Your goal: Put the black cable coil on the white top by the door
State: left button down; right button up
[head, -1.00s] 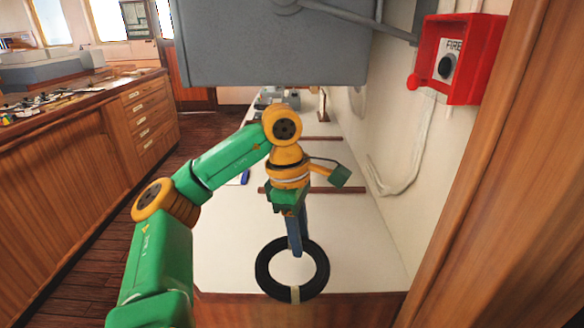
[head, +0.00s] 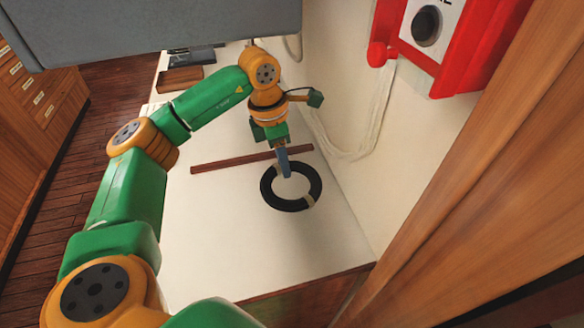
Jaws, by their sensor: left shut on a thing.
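The black cable coil (head: 269,197) is a dark ring with pale bands, over the white top (head: 225,245) in the head view. My left gripper (head: 285,170) comes down from above and is shut on the far side of the coil's ring. I cannot tell whether the coil touches the white top or hangs just above it. My right gripper is not in view.
A wooden strip (head: 235,161) crosses the white top behind the coil. A red fire box (head: 465,40) and a white hose or cable hang on the wall at right. A grey box (head: 150,30) overhangs the top. A wooden door frame (head: 480,200) stands at right.

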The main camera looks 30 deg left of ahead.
aim_at(294, 187)
pick_arm(q)
jog(key=f, duration=0.2)
jog(key=w+d+f+p, duration=0.1)
jog(key=f, duration=0.1)
jog(key=f+p, duration=0.1)
jog(key=f, duration=0.1)
jog(key=shift+w+d, duration=0.3)
jog(key=shift+w, duration=0.1)
jog(key=shift+f, duration=0.15)
jog(key=c, duration=0.5)
grip_release()
jog(key=shift+c, duration=0.2)
jog(key=r, duration=0.4)
jog(key=s+r+b, duration=0.1)
jog(key=r, duration=0.3)
jog(key=a+r+b, duration=0.1)
jog(key=r, duration=0.3)
jog(key=shift+s+a, duration=0.1)
jog(key=shift+s, duration=0.05)
